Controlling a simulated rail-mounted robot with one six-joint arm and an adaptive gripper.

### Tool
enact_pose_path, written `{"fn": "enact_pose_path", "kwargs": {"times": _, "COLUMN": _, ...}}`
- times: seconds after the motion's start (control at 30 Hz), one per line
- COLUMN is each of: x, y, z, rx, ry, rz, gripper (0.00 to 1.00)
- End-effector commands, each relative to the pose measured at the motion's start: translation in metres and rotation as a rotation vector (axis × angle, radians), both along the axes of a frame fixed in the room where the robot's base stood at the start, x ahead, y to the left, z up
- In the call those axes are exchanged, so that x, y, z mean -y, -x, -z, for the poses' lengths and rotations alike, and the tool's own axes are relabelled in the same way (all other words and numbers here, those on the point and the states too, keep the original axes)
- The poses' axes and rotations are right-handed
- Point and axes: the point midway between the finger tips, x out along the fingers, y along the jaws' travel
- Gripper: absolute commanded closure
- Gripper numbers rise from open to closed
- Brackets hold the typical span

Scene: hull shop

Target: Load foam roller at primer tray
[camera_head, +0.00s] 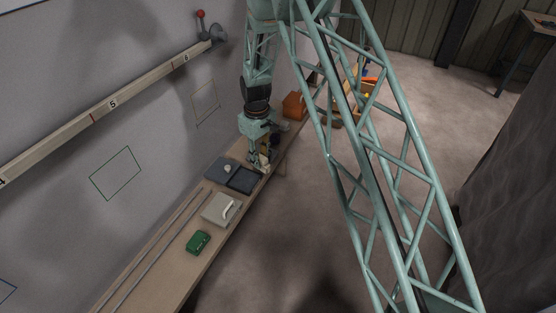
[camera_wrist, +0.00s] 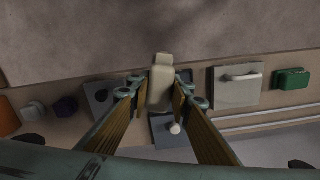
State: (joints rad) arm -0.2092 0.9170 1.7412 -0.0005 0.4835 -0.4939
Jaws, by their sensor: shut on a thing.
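My gripper (camera_head: 262,166) is low over the bench. In the wrist view my gripper (camera_wrist: 160,88) is shut on a pale beige, rounded block with a narrower end, seemingly the foam roller (camera_wrist: 161,76). A dark, shallow rectangular tray (camera_head: 243,180), likely the primer tray, lies on the bench just below and left of my gripper. Whether the held piece touches the tray I cannot tell.
A blue-grey plate with a white knob (camera_head: 220,170) lies beside the tray, wall side. Further along are a light grey box with a white handle (camera_head: 218,209) and a green block (camera_head: 198,242). An orange box (camera_head: 294,106) stands beyond. Two rods (camera_head: 160,250) run near the wall.

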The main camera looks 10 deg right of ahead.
Motion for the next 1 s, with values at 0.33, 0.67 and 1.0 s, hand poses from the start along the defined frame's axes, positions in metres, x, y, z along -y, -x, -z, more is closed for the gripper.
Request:
{"fn": "enact_pose_path", "kwargs": {"times": 0.33, "x": -0.064, "y": -0.025, "z": 0.022, "rx": 0.001, "ry": 0.0, "rz": -0.228, "gripper": 0.89}}
{"fn": "enact_pose_path", "kwargs": {"times": 0.67, "x": -0.076, "y": -0.028, "z": 0.026, "rx": 0.001, "ry": 0.0, "rz": -0.273, "gripper": 0.89}}
{"fn": "enact_pose_path", "kwargs": {"times": 1.0, "x": -0.076, "y": -0.028, "z": 0.027, "rx": 0.0, "ry": 0.0, "rz": -0.272, "gripper": 0.89}}
